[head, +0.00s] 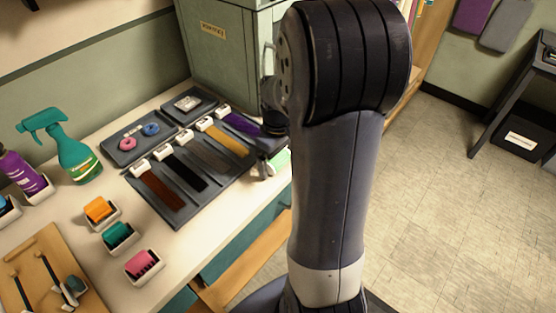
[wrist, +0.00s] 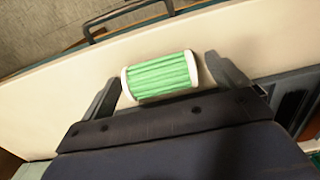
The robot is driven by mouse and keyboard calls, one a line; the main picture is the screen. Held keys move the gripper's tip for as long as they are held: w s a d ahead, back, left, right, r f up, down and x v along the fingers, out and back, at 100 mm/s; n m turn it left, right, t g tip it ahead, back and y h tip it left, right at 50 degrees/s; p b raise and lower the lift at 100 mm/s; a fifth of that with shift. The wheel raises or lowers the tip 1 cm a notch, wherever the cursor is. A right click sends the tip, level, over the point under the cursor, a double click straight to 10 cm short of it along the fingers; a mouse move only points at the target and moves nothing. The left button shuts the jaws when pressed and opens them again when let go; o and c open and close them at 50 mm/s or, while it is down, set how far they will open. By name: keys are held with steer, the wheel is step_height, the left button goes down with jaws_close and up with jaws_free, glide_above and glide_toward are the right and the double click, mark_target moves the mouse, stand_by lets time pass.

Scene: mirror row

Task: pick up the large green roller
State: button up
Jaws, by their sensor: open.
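The large green roller (wrist: 159,76) has ribbed green sides and white end caps. In the wrist view it lies on the pale counter between the two fingers of my gripper (wrist: 162,78). The gripper is open, with one finger near each white end; I cannot tell whether either touches. In the head view a small part of the roller (head: 279,162) shows at the counter's front edge, and my arm hides the rest. My gripper is mostly hidden behind my arm there.
Left of the roller is a dark tray (head: 190,215) with several colored strips. Orange (head: 98,208), teal (head: 117,234) and pink (head: 142,263) items sit in small white holders. A spray bottle (head: 75,150) stands behind. A green cabinet (head: 222,60) stands at the counter's far end.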

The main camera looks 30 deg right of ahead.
steer(key=c, duration=1.1)
steer(key=shift+o, duration=0.2)
steer(key=shift+r, duration=0.1)
